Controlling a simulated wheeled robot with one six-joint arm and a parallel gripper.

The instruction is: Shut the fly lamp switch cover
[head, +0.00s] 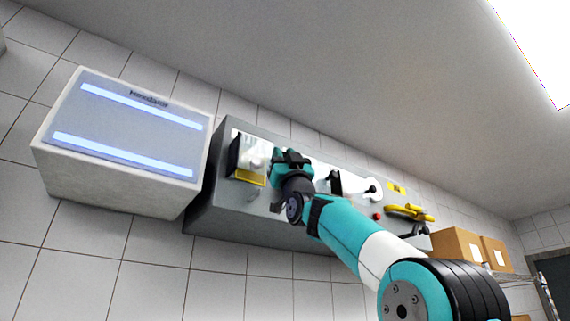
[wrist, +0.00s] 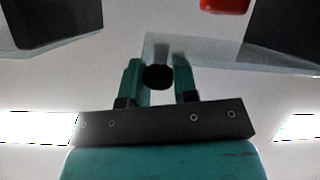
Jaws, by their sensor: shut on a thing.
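The fly lamp switch cover is a clear pane that shows in the wrist view (wrist: 225,62). My gripper (wrist: 158,76) is shut on a round black knob (wrist: 158,78) at the pane's edge. In the head view my gripper (head: 277,160) is at the grey wall panel (head: 228,218), just right of a switch housing (head: 236,155) with a yellow lower edge. The cover is hard to make out there, and my gripper hides part of that area. A red part (wrist: 225,4), perhaps the switch, shows at the top of the wrist view.
The fly lamp (head: 125,140), with two lit strips, hangs left of the panel. Right of my gripper the panel carries a black handle (head: 335,183), a white knob (head: 373,190), a red button (head: 377,216) and yellow handles (head: 408,212). Cardboard boxes (head: 459,248) stand far right.

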